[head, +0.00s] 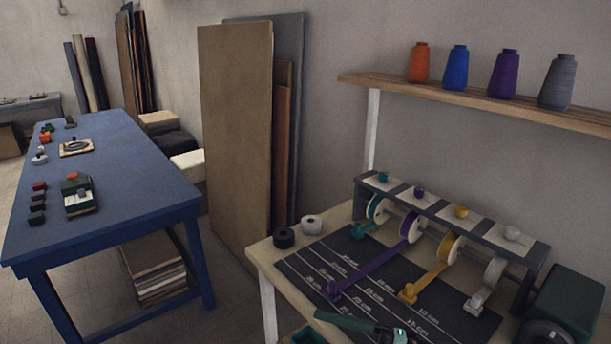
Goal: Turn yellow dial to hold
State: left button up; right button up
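The yellow dial (461,211) sits on a pale plate on top of the dark ribbon rack (543,250), third from the left in a row with a teal dial (382,177), a purple dial (419,192) and a white dial (512,233). Its marks and the word hold are too small to read, so I cannot tell its setting. Below it, a yellow ribbon spool (451,247) feeds a yellow ribbon down to a yellow clip (407,294) on the dark measuring mat (330,262). Neither of my grippers is in view.
A dark green tool (350,322) lies at the worktable's front edge. Black (284,238) and white (311,225) rolls sit left of the mat. A dark green box (566,303) stands right of the rack. A shelf (480,98) with thread cones hangs above. A blue table (120,190) stands left.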

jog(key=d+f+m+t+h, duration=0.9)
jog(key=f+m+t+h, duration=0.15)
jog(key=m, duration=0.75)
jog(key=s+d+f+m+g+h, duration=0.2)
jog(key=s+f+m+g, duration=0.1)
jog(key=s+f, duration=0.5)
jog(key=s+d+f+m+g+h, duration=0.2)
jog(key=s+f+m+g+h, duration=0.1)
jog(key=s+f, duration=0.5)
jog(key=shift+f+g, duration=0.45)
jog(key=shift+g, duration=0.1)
